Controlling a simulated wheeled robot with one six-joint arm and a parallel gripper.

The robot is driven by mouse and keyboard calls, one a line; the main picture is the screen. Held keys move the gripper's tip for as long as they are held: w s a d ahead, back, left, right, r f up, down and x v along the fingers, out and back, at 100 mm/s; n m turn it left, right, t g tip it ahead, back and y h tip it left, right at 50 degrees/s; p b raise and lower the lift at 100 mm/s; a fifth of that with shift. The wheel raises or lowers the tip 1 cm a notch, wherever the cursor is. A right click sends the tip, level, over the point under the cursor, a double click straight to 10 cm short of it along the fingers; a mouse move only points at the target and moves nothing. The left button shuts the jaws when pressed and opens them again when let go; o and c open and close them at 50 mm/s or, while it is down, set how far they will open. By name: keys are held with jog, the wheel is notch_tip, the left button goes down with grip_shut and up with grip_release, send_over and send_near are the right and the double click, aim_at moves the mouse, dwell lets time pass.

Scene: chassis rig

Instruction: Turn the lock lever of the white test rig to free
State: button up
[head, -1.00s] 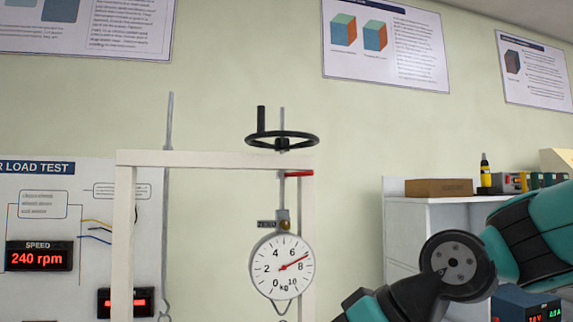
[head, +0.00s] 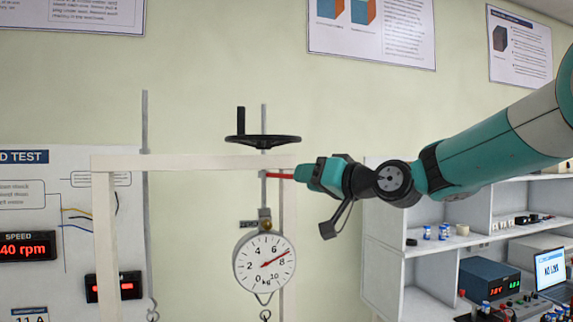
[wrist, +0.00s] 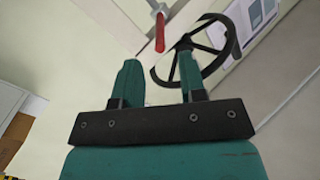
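The white test rig (head: 190,163) is a pale frame with a top crossbeam, standing left of centre in the head view. Its lock lever (head: 281,176) is a short red bar just under the crossbeam, pointing right and nearly level. My gripper (head: 302,174) is at the lever's right end in the head view. In the wrist view my gripper (wrist: 160,60) is open, its two teal fingers apart. The red lever (wrist: 160,32) shows just beyond the fingertips, in line with the gap. Nothing is held. Any contact cannot be told.
A black handwheel (head: 262,141) sits above the crossbeam, close over the lever; it also shows in the wrist view (wrist: 218,50). A round dial gauge (head: 264,262) hangs below. A panel with red displays (head: 28,247) is at left, white shelving (head: 400,250) at right.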

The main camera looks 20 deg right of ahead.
aim_at(286, 176)
jog(key=p+x, duration=0.2)
jog(key=x, duration=0.4)
jog(key=shift+r, duration=0.1)
jog(key=shift+w+a+p, duration=0.2)
jog(key=shift+w+p, duration=0.15)
grip_shut()
